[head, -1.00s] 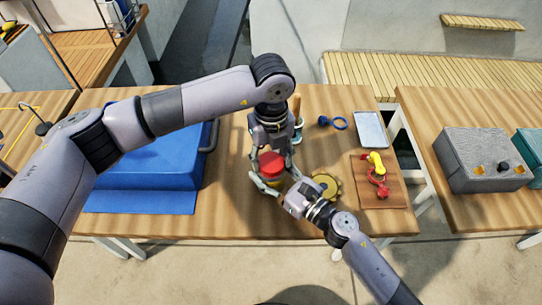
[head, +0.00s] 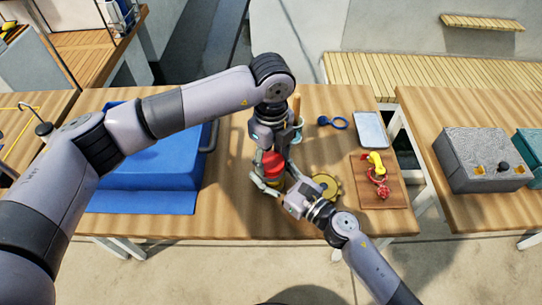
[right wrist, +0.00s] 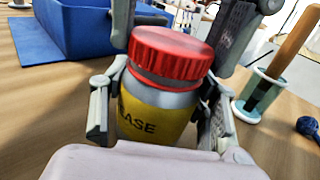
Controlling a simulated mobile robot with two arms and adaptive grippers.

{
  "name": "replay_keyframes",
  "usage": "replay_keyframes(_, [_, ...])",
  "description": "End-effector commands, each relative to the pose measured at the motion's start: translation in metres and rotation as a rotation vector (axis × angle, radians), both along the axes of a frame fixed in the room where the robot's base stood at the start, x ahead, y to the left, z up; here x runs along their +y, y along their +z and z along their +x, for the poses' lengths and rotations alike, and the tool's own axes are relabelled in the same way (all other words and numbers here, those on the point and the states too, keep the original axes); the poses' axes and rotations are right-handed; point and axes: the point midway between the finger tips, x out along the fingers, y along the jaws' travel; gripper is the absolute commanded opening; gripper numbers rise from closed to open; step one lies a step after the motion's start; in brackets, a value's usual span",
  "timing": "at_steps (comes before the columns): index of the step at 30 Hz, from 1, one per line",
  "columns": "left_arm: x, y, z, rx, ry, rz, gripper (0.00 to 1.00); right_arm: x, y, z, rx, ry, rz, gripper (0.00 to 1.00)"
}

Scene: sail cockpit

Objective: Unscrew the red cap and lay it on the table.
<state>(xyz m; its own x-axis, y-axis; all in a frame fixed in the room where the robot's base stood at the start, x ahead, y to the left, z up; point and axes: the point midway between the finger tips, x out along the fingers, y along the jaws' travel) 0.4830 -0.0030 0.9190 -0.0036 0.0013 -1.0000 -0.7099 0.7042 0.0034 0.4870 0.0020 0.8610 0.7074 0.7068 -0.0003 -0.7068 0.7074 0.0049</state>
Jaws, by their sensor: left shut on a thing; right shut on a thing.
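A jar (right wrist: 150,118) with a yellow label ending in "ASE" stands upright on the wooden table. Its red ribbed cap (right wrist: 170,55) is on top, with a grey neck band showing just below it. In the head view the cap (head: 271,163) shows between the fingers of my left gripper (head: 270,156), which reaches down from above and is shut on it. My right gripper (right wrist: 158,115) is shut around the jar body from the front, one finger on each side. In the head view the jar body is mostly hidden by my right gripper (head: 270,186).
A blue bin (head: 150,150) stands at left on a blue mat (head: 140,202). A teal holder (right wrist: 258,98) with a wooden handle is close behind the jar. A yellow gear-like disc (head: 327,186), a board (head: 365,195) and a pale tray (head: 370,130) lie at right.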

Motion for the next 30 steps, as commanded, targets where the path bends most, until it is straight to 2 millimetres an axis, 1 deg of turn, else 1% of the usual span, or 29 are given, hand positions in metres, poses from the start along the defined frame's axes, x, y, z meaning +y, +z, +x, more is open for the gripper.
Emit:
replay_keyframes(16, [0.000,0.019,0.000,-0.001,-0.001,-0.001,0.17,0.000,-0.002,-0.001,0.004,0.000,-0.001,0.00])
replay_keyframes(27, [0.000,0.021,0.000,0.000,-0.001,0.000,0.17,0.000,-0.002,-0.001,0.004,0.000,-0.001,0.00])
replay_keyframes(30, [0.000,0.024,0.000,-0.001,-0.001,-0.001,0.17,0.000,-0.002,-0.001,0.004,0.000,-0.001,0.00])
